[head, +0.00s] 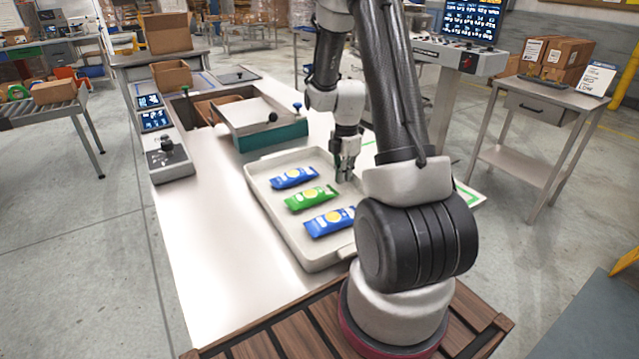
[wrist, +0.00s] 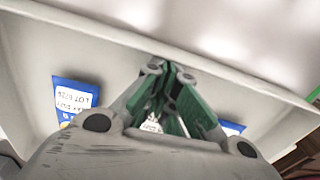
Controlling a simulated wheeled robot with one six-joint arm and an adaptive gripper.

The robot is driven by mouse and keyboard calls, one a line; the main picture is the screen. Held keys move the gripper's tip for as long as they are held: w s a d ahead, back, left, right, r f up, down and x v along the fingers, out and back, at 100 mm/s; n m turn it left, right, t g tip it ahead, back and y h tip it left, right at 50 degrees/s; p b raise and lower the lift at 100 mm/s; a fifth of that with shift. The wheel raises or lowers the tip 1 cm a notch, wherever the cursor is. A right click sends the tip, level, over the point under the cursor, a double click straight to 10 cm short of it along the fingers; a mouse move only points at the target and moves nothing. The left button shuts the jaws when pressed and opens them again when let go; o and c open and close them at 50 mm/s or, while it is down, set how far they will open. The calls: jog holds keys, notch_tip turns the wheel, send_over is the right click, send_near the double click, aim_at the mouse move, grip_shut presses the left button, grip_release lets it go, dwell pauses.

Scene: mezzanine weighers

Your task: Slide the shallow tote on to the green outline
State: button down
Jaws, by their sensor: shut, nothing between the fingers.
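The shallow tote (head: 262,203) is a pale grey tray on the bench top, with two blue packets and a green packet (head: 311,197) lying in it. The green outline (head: 472,194) shows in part to the right of the tote, mostly hidden behind my arm; a green strip (wrist: 314,95) also shows at the right edge of the wrist view. My gripper (head: 345,178) points down at the tote's right side, shut and empty. In the wrist view its fingertips (wrist: 168,76) are close to the tote's long wall (wrist: 80,38); I cannot tell whether they touch it.
A control panel with small screens (head: 155,120) lines the bench's left edge. The bench is bare left of the tote (head: 205,240). A side table (head: 545,100) stands apart at the right.

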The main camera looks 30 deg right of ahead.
jog(key=d, duration=2.3)
jog(key=shift+d, duration=0.35)
